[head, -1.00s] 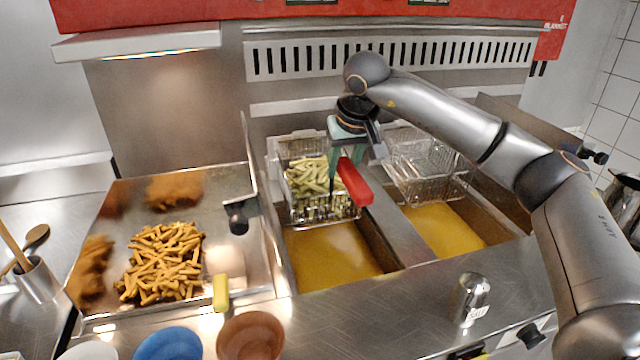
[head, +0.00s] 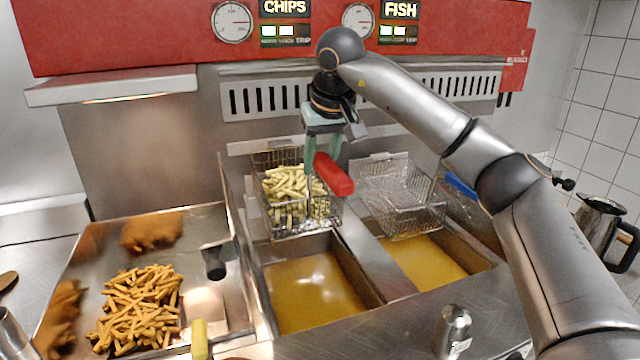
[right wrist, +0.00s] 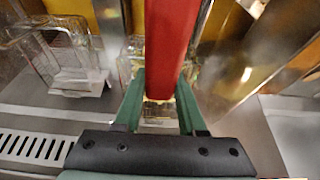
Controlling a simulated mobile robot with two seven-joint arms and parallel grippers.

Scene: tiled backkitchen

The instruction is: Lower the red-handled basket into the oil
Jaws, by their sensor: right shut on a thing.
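The red-handled basket (head: 300,232) is a wire basket filled with pale raw chips (head: 288,190). It hangs at the back of the left fryer well, above the yellow oil (head: 312,290). Its red handle (head: 334,174) points towards the front right. My right gripper (head: 312,165) comes down from above and is shut on the handle. In the right wrist view the red handle (right wrist: 170,50) runs between the green fingers, and the basket is mostly hidden behind it. My left gripper is not in view.
A second, empty wire basket (head: 405,205) hangs over the right well's oil (head: 425,262), close beside. A steel tray (head: 210,300) with cooked chips and fried pieces lies left. A shaker (head: 452,330) stands on the front counter. A metal jug (head: 598,222) stands at the right.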

